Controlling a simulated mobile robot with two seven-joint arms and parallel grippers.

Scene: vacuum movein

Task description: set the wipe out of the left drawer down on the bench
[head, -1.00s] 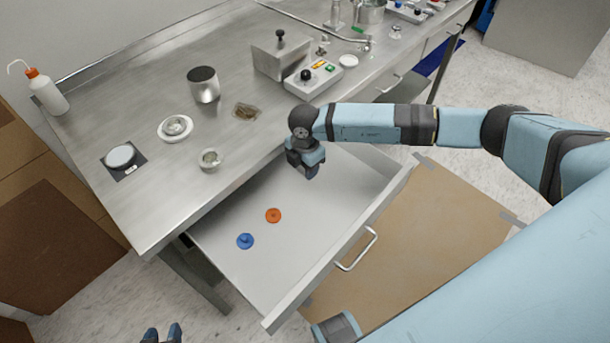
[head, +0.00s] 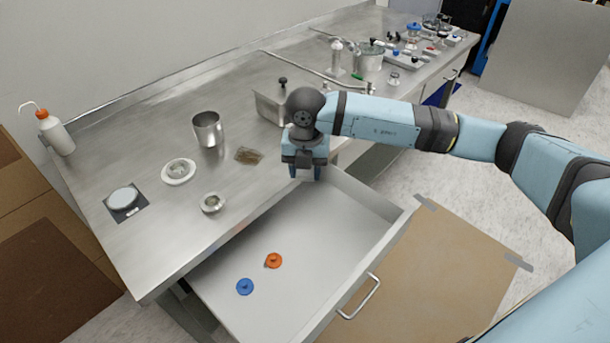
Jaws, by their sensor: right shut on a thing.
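The left drawer (head: 355,225) is pulled out from under the steel bench (head: 130,232). An orange piece (head: 273,261) and a blue piece (head: 244,287) lie in it; no wipe shows on its floor. My right gripper (head: 305,174) points down near the bench's front edge, above the back of the drawer. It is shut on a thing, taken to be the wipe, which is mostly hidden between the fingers. My left gripper is out of view.
On the bench stand a steel beaker (head: 208,130), a white dish (head: 179,171), a small metal cup (head: 211,203), a brown patch (head: 248,156), a round disc on a dark pad (head: 125,199) and a wash bottle (head: 55,132). A metal box (head: 268,106) is partly behind my arm.

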